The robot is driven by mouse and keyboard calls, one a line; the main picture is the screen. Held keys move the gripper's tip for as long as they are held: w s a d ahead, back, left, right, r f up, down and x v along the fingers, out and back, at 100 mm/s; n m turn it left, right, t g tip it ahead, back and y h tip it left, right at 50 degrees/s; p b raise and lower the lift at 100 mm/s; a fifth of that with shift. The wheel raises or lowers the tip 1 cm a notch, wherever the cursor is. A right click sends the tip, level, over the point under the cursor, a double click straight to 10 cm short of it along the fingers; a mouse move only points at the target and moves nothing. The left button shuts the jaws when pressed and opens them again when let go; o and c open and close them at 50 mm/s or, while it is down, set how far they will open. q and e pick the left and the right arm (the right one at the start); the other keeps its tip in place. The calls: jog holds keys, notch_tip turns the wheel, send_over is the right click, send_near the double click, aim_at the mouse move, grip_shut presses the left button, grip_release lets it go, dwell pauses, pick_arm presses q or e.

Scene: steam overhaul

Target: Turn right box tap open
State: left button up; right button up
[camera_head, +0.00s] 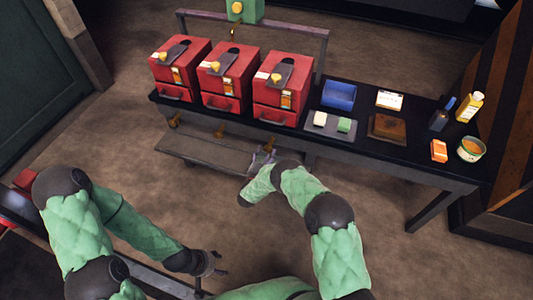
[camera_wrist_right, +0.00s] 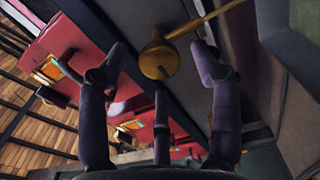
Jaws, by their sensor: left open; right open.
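Three red boxes stand in a row on the black table; the right box (camera_head: 283,88) is nearest the table's middle. Brass taps hang below the table's front edge under the left box (camera_head: 175,120) and middle box (camera_head: 219,131). My right gripper (camera_head: 262,156) is open below the right box and mostly hides the tap there. In the right wrist view, a brass tap (camera_wrist_right: 158,60) with a long lever (camera_wrist_right: 205,19) shows between the spread fingers of my right gripper (camera_wrist_right: 160,85); contact cannot be told. My left gripper (camera_head: 218,265) is open and empty, low at the lower middle.
A low grey shelf (camera_head: 200,152) runs below the table front. To the right on the table are a blue tray (camera_head: 338,95), a brown pad (camera_head: 387,126), a dark bottle (camera_head: 441,114), a yellow bottle (camera_head: 469,107) and a tin (camera_head: 471,151). The floor in front is clear.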

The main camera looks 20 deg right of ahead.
jog(key=v, duration=1.1)
jog(key=s+a+f+m+g+y+p, duration=0.1)
jog(key=s+f+m+g+y+p, duration=0.3)
jog(key=s+m+g+y, duration=0.45)
jog(key=s+a+r+m+g+y+p, duration=0.1)
jog(key=s+r+m+g+y, duration=0.1)
jog(key=s, duration=0.9)
jog(key=s+a+r+m+g+y+p, duration=0.1)
jog(key=s+r+m+g+y+p, duration=0.1)
jog(key=s, duration=0.9)
notch_tip(320, 180, up, 4)
jog(key=shift+s+f+m+g+y, duration=0.3)
jog(key=shift+m+g+y, duration=0.4)
jog(key=shift+g, duration=0.35)
